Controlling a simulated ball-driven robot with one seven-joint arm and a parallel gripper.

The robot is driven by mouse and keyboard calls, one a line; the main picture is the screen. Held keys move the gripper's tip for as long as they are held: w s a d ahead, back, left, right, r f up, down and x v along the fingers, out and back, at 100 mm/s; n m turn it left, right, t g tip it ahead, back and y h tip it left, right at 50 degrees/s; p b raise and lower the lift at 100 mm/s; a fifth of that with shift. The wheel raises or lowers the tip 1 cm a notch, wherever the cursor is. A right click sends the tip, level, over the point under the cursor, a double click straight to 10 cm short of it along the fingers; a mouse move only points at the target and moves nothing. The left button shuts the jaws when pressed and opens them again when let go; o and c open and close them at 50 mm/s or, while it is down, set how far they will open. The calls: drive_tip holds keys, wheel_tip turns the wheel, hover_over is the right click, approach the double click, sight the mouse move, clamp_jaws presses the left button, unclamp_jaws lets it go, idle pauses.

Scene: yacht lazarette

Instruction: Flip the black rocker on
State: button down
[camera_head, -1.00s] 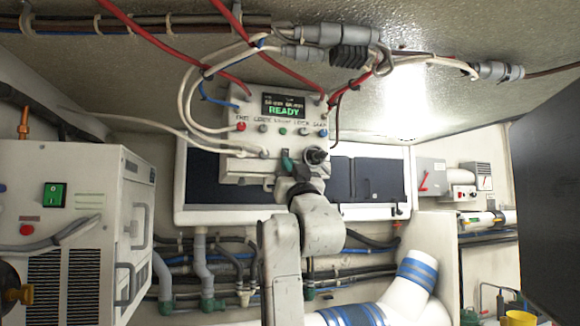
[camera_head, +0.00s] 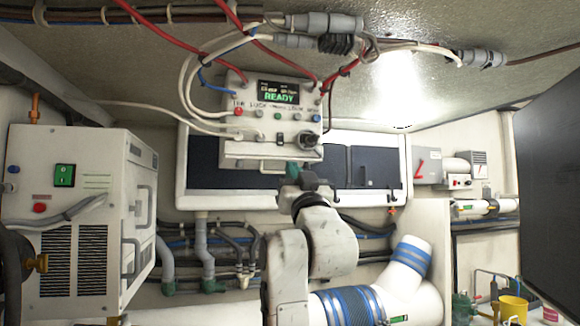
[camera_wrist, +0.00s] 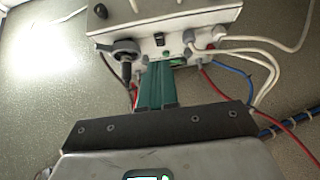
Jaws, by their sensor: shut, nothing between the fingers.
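A white control box (camera_head: 232,150) with a lit green READY display (camera_head: 281,97) hangs under the ceiling in the head view. A small black rocker (camera_head: 280,139) sits on its lower front, left of a round black knob (camera_head: 306,138). The rocker also shows in the wrist view (camera_wrist: 160,39); its position on or off is too small to tell. My gripper (camera_head: 293,170) is just below the box, its teal fingers shut and empty. In the wrist view the fingertips (camera_wrist: 157,68) point toward the box, below the rocker in the picture and apart from it.
Red cables (camera_head: 160,42) and white cables (camera_head: 187,85) run around the box. A white unit (camera_head: 100,215) with a green switch (camera_head: 65,175) stands left. Large white pipes (camera_head: 411,262) lie low right. A dark panel (camera_head: 550,180) stands at far right.

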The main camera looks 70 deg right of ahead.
drive_tip(key=shift+f+v, duration=0.25)
drive_tip(key=shift+v, duration=1.2)
drive_tip(key=shift+w+d, duration=0.1)
drive_tip(key=shift+d, duration=0.05)
